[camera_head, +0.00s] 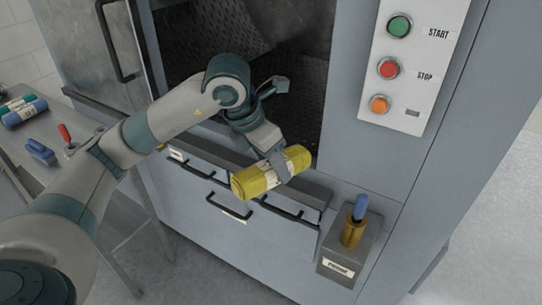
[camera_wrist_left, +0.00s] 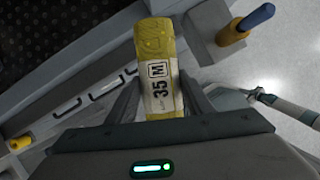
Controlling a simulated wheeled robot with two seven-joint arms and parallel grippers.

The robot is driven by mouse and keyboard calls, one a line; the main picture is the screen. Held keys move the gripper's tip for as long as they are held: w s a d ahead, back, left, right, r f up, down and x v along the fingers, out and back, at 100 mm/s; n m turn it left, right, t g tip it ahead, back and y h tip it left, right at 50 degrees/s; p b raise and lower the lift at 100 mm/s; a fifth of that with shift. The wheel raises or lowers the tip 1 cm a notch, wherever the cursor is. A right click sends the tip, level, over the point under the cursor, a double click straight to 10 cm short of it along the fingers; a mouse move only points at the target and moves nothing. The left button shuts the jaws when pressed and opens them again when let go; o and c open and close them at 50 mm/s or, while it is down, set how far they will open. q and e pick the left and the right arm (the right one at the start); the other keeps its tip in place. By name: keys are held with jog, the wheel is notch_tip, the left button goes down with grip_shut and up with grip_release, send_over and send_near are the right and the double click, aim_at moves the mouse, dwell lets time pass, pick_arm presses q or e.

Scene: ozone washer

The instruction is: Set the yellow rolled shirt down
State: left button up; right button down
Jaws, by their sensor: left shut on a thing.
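The yellow rolled shirt (camera_head: 257,179) has a white label band and is held in my left gripper (camera_head: 279,168) in front of the washer's open chamber. In the left wrist view the shirt (camera_wrist_left: 154,45) lies lengthwise between the two fingers of my left gripper (camera_wrist_left: 155,95), with "35 M" on its label. The gripper is shut on it around the label. The shirt is off any surface, above the drawer handles on the washer's front. My right gripper is not in the head view; an arm part at the right of the wrist view does not show its jaws clearly.
The washer's open chamber (camera_head: 300,60) is behind the gripper. A button panel (camera_head: 414,60) is at upper right. A box with a blue-handled brass fitting (camera_head: 353,228) juts out at lower right. A side table (camera_head: 62,175) at left bears rolled shirts (camera_head: 24,111) and a blue object (camera_head: 40,151).

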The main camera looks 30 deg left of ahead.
pick_arm(q)
jog(key=shift+s+d+f+m+g, duration=0.1)
jog(key=shift+s+f+m+g, duration=0.05)
jog(key=shift+f+m, duration=0.25)
jog(key=shift+s+d+f+m+g, duration=0.1)
jog(key=shift+f+m+g, duration=0.05)
jog(key=shift+f+m, duration=0.2)
jog(key=s+d+f+m+g+y, duration=0.1)
jog(key=s+f+m+g, duration=0.3)
jog(key=f+m, duration=0.7)
jog(key=s+d+f+m+g+y, duration=0.1)
jog(key=s+f+m, duration=0.6)
jog(key=m, duration=1.1)
notch_tip(320, 180, down, 4)
jog(key=d+g, duration=0.1)
jog(key=g, duration=0.1)
jog(key=shift+s+d+r+g+y, duration=0.2)
jog(key=shift+s+g+y, duration=0.1)
jog(key=shift+s+g, duration=0.1)
jog(key=shift+a, duration=0.1)
